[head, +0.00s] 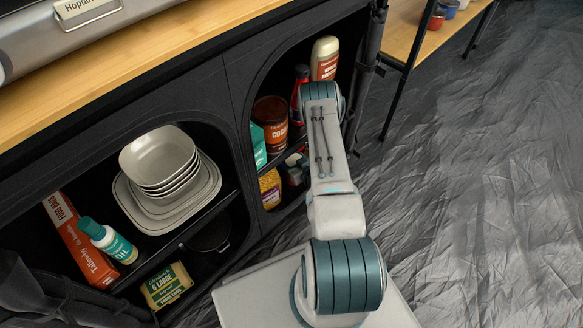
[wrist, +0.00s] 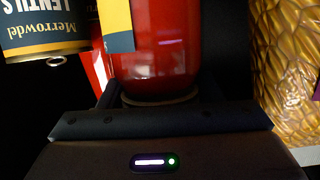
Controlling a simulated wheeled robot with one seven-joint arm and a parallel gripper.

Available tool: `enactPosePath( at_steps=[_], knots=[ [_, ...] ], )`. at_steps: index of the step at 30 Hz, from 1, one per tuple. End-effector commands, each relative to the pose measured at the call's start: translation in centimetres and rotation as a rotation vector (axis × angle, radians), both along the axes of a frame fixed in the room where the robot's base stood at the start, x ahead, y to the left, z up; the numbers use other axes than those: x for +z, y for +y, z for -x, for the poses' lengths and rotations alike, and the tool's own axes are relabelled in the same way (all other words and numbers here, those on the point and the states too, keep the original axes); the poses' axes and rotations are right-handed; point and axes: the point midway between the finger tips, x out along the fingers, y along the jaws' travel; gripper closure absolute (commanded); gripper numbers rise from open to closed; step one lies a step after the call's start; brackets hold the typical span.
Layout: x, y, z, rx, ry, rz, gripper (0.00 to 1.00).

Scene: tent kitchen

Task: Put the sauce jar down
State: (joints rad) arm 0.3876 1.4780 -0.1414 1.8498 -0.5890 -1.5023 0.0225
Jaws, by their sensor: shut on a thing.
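The sauce jar (wrist: 155,60) is the glossy red jar with a blue and yellow label in the middle of the wrist view. My gripper (wrist: 152,98) is shut on it, with one dark finger on each side of the jar's near end. The top of the wrist view cuts the jar off, so I cannot tell whether it touches a shelf. In the head view my arm reaches into the right cabinet compartment (head: 237,100) and hides the gripper and most of what is at its end.
In the wrist view, a Merrowdel lentils can (wrist: 45,30) is close left of the jar. A golden patterned pack (wrist: 285,75) stands at right. In the head view, a cocoa tin (head: 270,115), a red bottle (head: 299,90) and a cream bottle (head: 325,58) fill the upper shelf.

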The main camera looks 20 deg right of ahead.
Motion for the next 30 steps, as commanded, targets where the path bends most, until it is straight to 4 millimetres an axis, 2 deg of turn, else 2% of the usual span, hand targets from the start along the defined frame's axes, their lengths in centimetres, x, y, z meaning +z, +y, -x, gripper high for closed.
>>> enactPosePath(
  at_steps=[1,7,20,21,22,23,30],
  knots=[
    [-1.0,-0.1,0.0,-0.001,-0.002,0.000,1.00],
    [-3.5,-0.4,0.0,-0.007,-0.003,0.000,1.00],
    [-3.9,-0.5,0.1,-0.008,-0.003,0.000,1.00],
    [-4.0,-0.5,0.1,-0.009,0.000,0.000,0.33],
    [-3.9,-0.5,0.1,-0.009,0.000,0.000,0.25],
    [-3.9,-0.5,0.1,-0.009,0.000,0.000,0.19],
    [-3.9,-0.5,0.1,-0.007,0.000,0.000,0.19]
  ],
)
